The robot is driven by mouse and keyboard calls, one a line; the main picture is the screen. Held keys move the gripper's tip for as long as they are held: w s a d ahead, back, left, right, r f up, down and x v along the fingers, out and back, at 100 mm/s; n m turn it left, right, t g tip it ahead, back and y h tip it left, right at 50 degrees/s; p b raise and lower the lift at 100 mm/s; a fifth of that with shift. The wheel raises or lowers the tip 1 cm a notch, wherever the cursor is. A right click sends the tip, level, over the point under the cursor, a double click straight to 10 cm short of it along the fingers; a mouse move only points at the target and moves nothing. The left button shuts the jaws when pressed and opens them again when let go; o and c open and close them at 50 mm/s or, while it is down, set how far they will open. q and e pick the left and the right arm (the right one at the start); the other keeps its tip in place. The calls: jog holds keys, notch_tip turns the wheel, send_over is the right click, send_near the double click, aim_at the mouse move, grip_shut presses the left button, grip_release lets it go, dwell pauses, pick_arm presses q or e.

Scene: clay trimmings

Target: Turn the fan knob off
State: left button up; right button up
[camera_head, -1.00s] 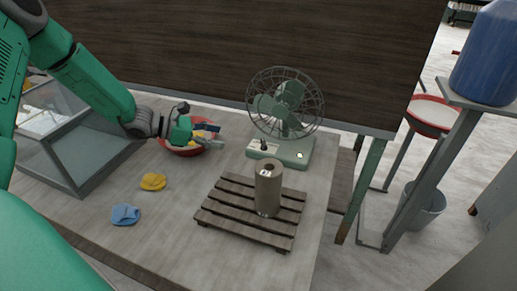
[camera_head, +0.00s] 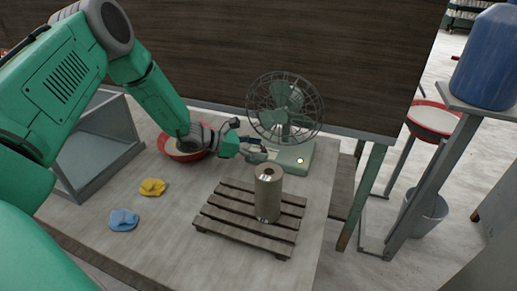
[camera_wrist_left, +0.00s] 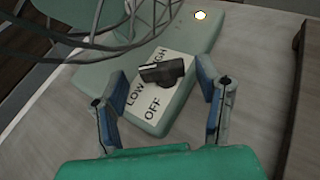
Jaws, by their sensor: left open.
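The green desk fan (camera_head: 284,100) stands at the back of the table, with its base (camera_head: 297,155) facing me. In the left wrist view, the black fan knob (camera_wrist_left: 166,72) sits on a white plate (camera_wrist_left: 150,98) marked LOW, HIGH and OFF. Its exact setting is hard to tell. My left gripper (camera_head: 262,150) is at the left part of the fan base. In its wrist view, the open fingers (camera_wrist_left: 162,92) stand either side of the knob, apart from it. The knob is hidden by the gripper in the head view. My right gripper is out of view.
A small round light (camera_head: 300,161) glows on the fan base. A metal cylinder (camera_head: 268,195) stands on a wooden slatted pallet (camera_head: 230,212) in front of the fan. A red bowl (camera_head: 168,150) is left of the gripper. Yellow (camera_head: 152,187) and blue (camera_head: 123,220) cloth-like pieces lie front left.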

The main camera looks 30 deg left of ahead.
pick_arm(q)
jog(key=shift+d+r, duration=0.1)
jog(key=c, duration=1.2)
jog(key=shift+o, duration=0.2)
jog(key=shift+t, duration=0.3)
jog(key=shift+s+n+t+y+b, duration=0.1)
jog(key=shift+n+t+y+b, duration=0.2)
jog(key=shift+n+y+b, duration=0.35)
jog(key=shift+s+d+n+t+y, duration=0.1)
jog(key=shift+d+n+t+y, duration=0.1)
jog(key=shift+n+t+y, duration=0.35)
jog(key=shift+d+n+y, duration=0.1)
jog(key=shift+n+y, duration=0.7)
jog(key=shift+y, duration=0.1)
jog(key=shift+d+r+n+t+y+p, duration=0.1)
jog(key=shift+n+t+y+p, duration=0.35)
jog(key=shift+n+y, duration=0.5)
jog(key=shift+d+n+t+y+p, duration=0.1)
jog(key=shift+n+t+y+p, duration=0.1)
jog(key=shift+n+y+p, duration=0.55)
jog(key=shift+n+y, duration=0.3)
jog(key=shift+y, duration=0.3)
